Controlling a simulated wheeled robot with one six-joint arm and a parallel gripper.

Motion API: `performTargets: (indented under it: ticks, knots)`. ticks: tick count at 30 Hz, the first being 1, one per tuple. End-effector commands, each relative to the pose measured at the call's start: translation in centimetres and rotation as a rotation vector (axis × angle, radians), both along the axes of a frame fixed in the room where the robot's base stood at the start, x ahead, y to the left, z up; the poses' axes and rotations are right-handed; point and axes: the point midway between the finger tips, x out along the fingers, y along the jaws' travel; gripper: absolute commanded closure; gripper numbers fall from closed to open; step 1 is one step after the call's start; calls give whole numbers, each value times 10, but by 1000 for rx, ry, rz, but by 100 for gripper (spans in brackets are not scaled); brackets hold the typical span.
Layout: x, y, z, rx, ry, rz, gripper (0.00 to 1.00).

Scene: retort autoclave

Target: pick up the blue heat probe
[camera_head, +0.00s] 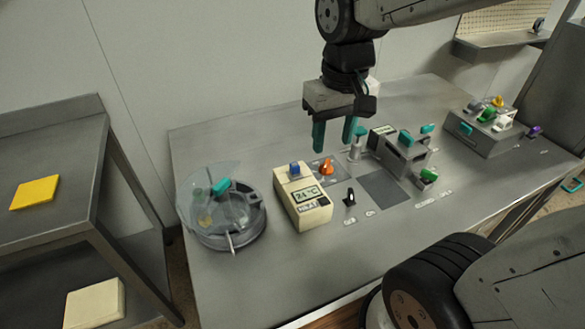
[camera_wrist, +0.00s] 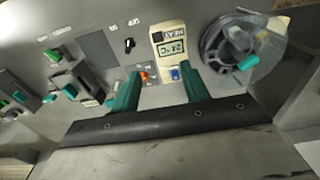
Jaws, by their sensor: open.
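A small blue block, which looks like the blue heat probe (camera_head: 294,169), sits at the back end of a beige box (camera_head: 303,203) with a 24 °C display and a second label. My gripper (camera_head: 333,147) hangs above the bench, behind and to the right of the blue block, its two teal fingers apart and empty. In the wrist view the blue block (camera_wrist: 175,74) shows between the fingers, nearer the right one, with the beige box (camera_wrist: 169,42) beyond it. The fingers appear apart from it.
An orange knob (camera_head: 326,167) stands right beside the box, and a black switch (camera_head: 349,197) is in front of it. A clear-lidded round vessel (camera_head: 225,212) stands left. Grey fixtures with coloured handles (camera_head: 404,153) are to the right. The bench front is clear.

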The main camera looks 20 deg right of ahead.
Motion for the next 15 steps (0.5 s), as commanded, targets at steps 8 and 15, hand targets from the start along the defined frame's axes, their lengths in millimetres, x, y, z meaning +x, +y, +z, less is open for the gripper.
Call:
performTargets:
  ticks: [8, 15]
  knots:
    - [82, 14, -55, 0, 48, 1, 55]
    - [116, 23, -88, 0, 62, 3, 55]
